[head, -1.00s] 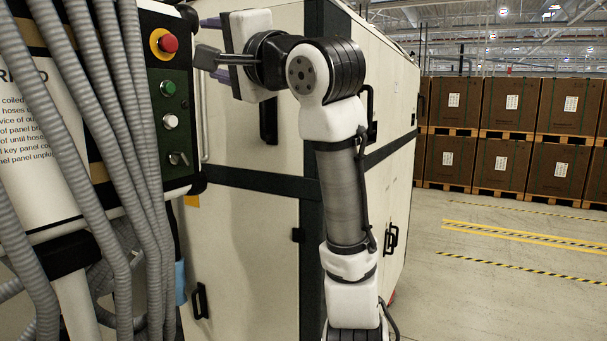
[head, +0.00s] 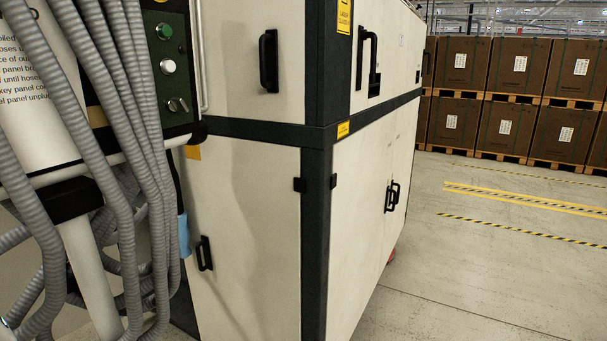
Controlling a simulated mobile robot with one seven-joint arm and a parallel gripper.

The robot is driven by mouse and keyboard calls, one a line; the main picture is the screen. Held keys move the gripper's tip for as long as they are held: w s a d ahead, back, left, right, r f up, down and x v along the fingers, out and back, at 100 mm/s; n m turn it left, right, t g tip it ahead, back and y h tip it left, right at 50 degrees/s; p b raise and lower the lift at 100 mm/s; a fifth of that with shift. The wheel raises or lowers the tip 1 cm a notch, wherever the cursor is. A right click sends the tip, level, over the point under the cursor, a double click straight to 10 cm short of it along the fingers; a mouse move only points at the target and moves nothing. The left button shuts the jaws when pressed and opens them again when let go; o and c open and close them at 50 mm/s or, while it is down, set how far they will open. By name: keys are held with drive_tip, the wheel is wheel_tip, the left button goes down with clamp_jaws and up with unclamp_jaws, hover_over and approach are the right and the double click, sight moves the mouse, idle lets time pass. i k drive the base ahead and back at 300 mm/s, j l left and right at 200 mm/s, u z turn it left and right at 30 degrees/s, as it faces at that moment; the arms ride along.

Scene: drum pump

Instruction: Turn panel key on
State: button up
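The panel key (head: 178,105) is a small metal key switch low on the dark green control panel (head: 176,78), at the left in the head view. It appears tilted, but it is too small to tell its exact setting. Above it on the panel are a white button (head: 168,66) and a green button (head: 164,31). The panel's upper part is cut off by the top edge of the picture. My gripper is not in view.
Grey corrugated hoses (head: 120,130) hang just left of the panel. A cream cabinet (head: 245,230) with black handles and dark edging stands right behind it. Stacked brown boxes (head: 520,75) on pallets are at the back right. Open floor (head: 450,270) lies at the right.

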sight(173, 104)
drive_tip(key=k+u, duration=0.1)
drive_tip(key=u, duration=0.3)
drive_tip(key=k+j+u, duration=0.1)
drive_tip(key=u, duration=0.25)
drive_tip(key=j+u, duration=0.2)
drive_tip(key=u, duration=0.2)
drive_tip(key=k+j+u, duration=0.1)
drive_tip(key=u, duration=0.25)
